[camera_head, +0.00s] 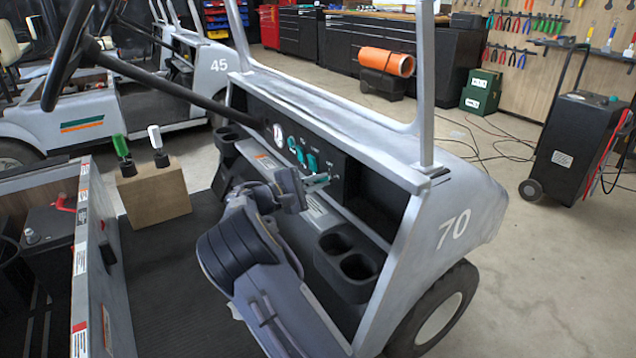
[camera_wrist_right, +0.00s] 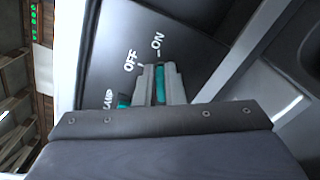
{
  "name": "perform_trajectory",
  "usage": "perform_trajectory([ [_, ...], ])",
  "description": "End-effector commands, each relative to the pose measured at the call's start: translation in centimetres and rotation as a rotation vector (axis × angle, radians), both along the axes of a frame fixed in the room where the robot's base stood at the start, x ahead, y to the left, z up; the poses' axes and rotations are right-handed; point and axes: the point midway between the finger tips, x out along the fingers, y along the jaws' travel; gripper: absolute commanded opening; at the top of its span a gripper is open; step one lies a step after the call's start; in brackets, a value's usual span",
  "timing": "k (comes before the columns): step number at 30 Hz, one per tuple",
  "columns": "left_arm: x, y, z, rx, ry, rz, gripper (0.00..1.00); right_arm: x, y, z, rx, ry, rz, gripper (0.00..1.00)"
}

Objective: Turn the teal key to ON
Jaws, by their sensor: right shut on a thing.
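The teal key (camera_wrist_right: 160,84) shows in the right wrist view, upright between the two fingers of my right gripper (camera_wrist_right: 161,88). The gripper is shut on it. OFF and ON are printed on the black panel (camera_wrist_right: 105,55) just beyond the key. The key's upper end lies close to the ON mark; its exact angle is partly hidden by the fingers. In the head view my right gripper (camera_head: 318,181) reaches the dashboard of cart 70, below the teal switches (camera_head: 312,162). My left gripper is not in view.
Cup holders (camera_head: 347,265) sit right of my right arm, and an open dash recess (camera_head: 380,205) lies right of the panel. The steering column (camera_head: 165,83) crosses at upper left. A wooden block (camera_head: 154,194) holding two handled tools stands on the cart floor.

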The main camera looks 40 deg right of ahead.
Motion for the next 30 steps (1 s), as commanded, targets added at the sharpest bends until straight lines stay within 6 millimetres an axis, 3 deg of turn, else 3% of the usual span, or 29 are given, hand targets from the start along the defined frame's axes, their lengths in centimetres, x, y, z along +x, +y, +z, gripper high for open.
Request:
perform_trajectory([
  [10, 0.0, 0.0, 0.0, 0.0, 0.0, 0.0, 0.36, 0.0, 0.1, -0.2, 0.003, -0.003, -0.001, 0.0],
  [11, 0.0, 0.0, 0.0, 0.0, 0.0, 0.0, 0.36, 0.0, 0.1, -0.2, 0.003, -0.002, -0.001, 0.12],
  [15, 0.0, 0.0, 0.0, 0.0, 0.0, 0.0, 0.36, 0.0, 0.1, -0.1, 0.002, -0.002, 0.0, 0.3],
  [25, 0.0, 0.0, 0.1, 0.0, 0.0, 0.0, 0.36, 0.1, 0.3, 0.0, 0.001, -0.002, 0.0, 0.31],
  [30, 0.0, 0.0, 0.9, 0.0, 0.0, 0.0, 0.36, 0.4, 2.6, 0.2, 0.0, 0.0, 0.004, 0.31],
])
